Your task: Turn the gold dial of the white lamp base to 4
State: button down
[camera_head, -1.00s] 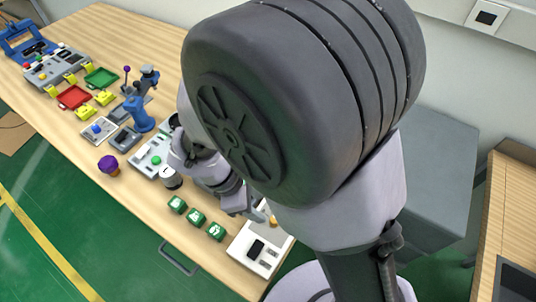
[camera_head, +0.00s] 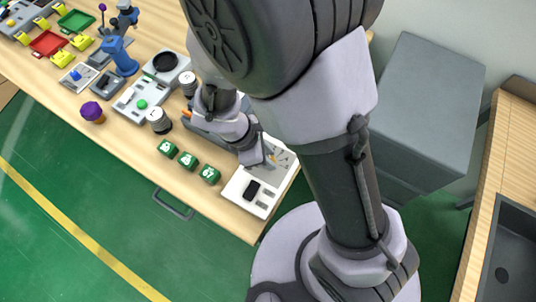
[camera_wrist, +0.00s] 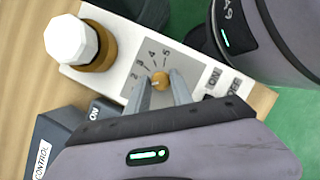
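The white lamp base (camera_head: 240,188) stands at the near right end of the table in the head view. In the wrist view, the lamp base (camera_wrist: 122,45) shows a grey plate printed with a scale including 2, 3, 4 and 5. The gold dial (camera_wrist: 160,80) sits on this plate; its exact setting is unclear. A white faceted cap on a gold ring (camera_wrist: 75,42) is at the upper left. My gripper (camera_wrist: 161,84) points down with one finger on each side of the dial, close to it; contact is not clear. In the head view my gripper (camera_head: 268,160) is over the lamp base.
Several green cubes (camera_head: 188,160) lie left of the lamp base. White-topped cylinders (camera_head: 158,120) and a box with a green button (camera_head: 141,103) stand farther along the table. A dark control box (camera_wrist: 62,130) is close by my gripper in the wrist view.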

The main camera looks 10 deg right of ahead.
jog(key=shift+m, duration=0.3)
jog(key=m+g+p, duration=0.1)
jog(key=m+p, duration=0.1)
jog(key=m, duration=0.1)
jog(key=shift+w+r+g, duration=0.1)
jog(key=shift+g, duration=0.2)
jog(key=m+p, duration=0.1)
jog(key=m, duration=0.1)
jog(key=m+g+y, duration=0.1)
jog(key=m, duration=0.2)
jog(key=shift+w+d+g+p, duration=0.1)
jog(key=shift+g+p, duration=0.2)
jog(key=shift+p, duration=0.05)
jog(key=m+y, duration=0.1)
jog(key=m, duration=0.1)
jog(key=m+g, duration=0.1)
jog(key=m, duration=0.1)
jog(key=shift+w+d+y+p, duration=0.1)
jog(key=shift+d+y+p, duration=0.05)
jog(key=shift+y+p, duration=0.2)
jog(key=m+y, duration=0.1)
jog(key=m, duration=0.4)
jog(key=shift+d+y, duration=0.1)
jog(key=shift+y, duration=0.25)
jog(key=c, duration=1.1)
grip_release()
jog(key=shift+c, duration=0.2)
